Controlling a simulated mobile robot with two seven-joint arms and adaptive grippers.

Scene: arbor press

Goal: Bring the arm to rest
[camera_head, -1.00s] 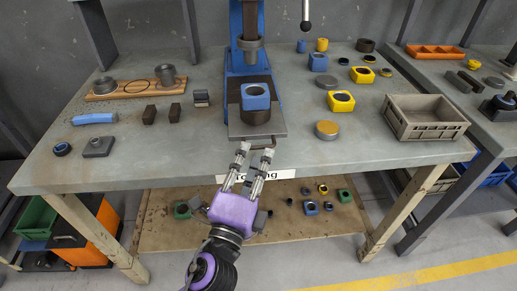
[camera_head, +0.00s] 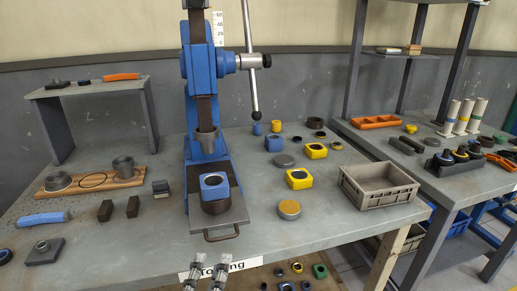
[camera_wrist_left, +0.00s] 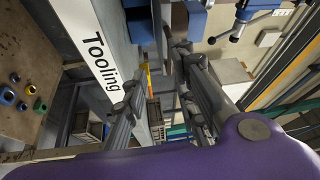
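My left gripper (camera_head: 205,273) shows at the bottom edge of the head view, in front of the table's front edge by the "Tooling" label (camera_head: 222,267). Only its finger ends show there; its purple palm and my arm are below the picture. In the left wrist view its two fingers (camera_wrist_left: 160,90) stand apart with nothing between them, and the label (camera_wrist_left: 95,52) is beside them. The blue arbor press (camera_head: 200,120) stands on the table behind the gripper, apart from it. A blue block (camera_head: 213,187) sits on a dark round piece on the press base. My right gripper is not in view.
The grey table (camera_head: 130,250) carries a grey crate (camera_head: 380,187) at right, yellow and blue blocks in the middle, and a wooden board (camera_head: 85,182) with metal cups at left. A lower shelf (camera_wrist_left: 30,60) holds small parts. A second table stands at right.

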